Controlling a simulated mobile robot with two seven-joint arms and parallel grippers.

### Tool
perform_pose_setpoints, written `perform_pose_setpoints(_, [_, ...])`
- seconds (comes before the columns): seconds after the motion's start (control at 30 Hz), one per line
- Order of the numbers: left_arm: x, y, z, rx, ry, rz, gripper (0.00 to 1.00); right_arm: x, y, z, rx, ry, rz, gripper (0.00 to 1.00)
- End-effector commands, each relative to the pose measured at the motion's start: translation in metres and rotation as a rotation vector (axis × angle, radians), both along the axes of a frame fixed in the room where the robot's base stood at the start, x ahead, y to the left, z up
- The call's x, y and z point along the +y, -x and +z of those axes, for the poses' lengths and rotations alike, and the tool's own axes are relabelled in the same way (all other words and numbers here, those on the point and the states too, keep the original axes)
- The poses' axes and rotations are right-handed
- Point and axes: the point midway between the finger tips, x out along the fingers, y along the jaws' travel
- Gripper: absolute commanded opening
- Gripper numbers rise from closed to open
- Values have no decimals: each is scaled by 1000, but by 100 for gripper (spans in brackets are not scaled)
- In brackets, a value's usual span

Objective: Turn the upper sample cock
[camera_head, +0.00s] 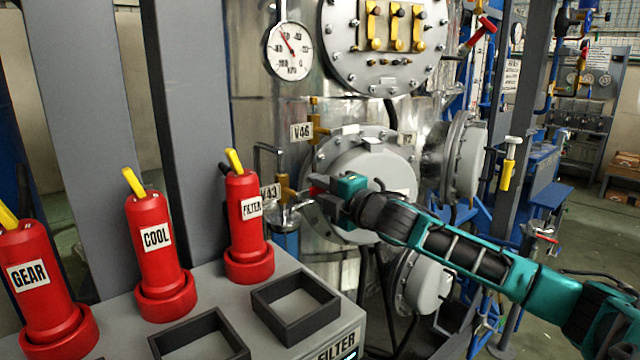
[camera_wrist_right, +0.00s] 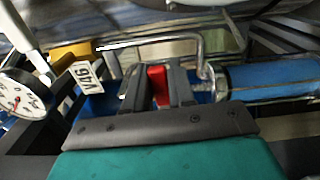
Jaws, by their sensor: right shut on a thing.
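My right gripper (camera_head: 322,187) reaches in from the right in the head view, beside the brass valve (camera_head: 285,188) tagged V43. It is shut on a small red handle, which shows between its two dark fingers in the right wrist view (camera_wrist_right: 158,84). The fingers hide most of the handle in the head view. A bent metal tube (camera_wrist_right: 165,38) runs just beyond the fingers in the wrist view. My left gripper is not in view.
A round gauge (camera_head: 289,51) hangs above the valves. Round bolted flanges (camera_head: 375,170) lie close behind my gripper.

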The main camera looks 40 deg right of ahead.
Motion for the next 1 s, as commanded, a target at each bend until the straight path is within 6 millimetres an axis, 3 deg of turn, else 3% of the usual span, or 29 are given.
perform_pose_setpoints(0.67, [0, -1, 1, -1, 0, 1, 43, 1, 0, -5, 8, -66, 1, 0])
perform_pose_setpoints(0.7, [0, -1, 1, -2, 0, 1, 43, 1, 0, -5, 8, -66, 1, 28])
perform_pose_setpoints(0.87, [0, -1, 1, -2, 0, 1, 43, 1, 0, -4, 7, -62, 1, 43])
perform_pose_setpoints(1.0, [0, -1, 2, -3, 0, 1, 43, 0, 0, -4, 6, -60, 1, 45])
